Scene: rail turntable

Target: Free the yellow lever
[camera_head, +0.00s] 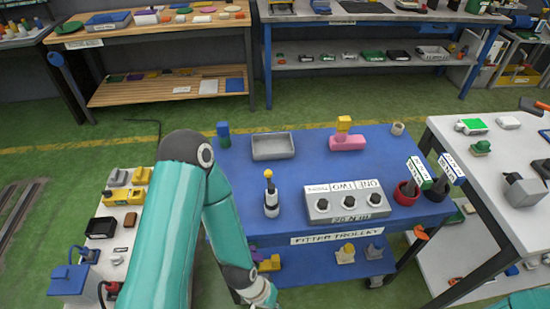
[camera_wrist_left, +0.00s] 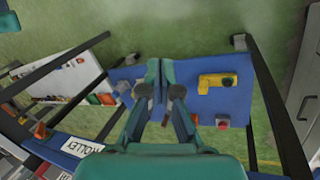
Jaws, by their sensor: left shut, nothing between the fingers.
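In the left wrist view a yellow L-shaped piece (camera_wrist_left: 214,80), which looks like the lever, lies on a blue shelf (camera_wrist_left: 235,101) to the right of my left gripper (camera_wrist_left: 160,68). The left gripper is shut and empty, apart from the yellow piece. In the head view that gripper (camera_head: 266,300) is low at the trolley's front edge, its tips cut off by the frame. Yellow parts (camera_head: 270,263) on the lower shelf show beside my arm, partly hidden. My right gripper is out of view.
The blue trolley top (camera_head: 240,190) carries a grey three-socket block (camera_head: 348,203), a yellow-topped pin (camera_head: 270,195), a grey tray (camera_head: 273,146) and a pink block (camera_head: 347,142). A small red-and-green piece (camera_wrist_left: 222,121) lies near the yellow one. Dark trolley legs (camera_wrist_left: 268,85) flank the shelf.

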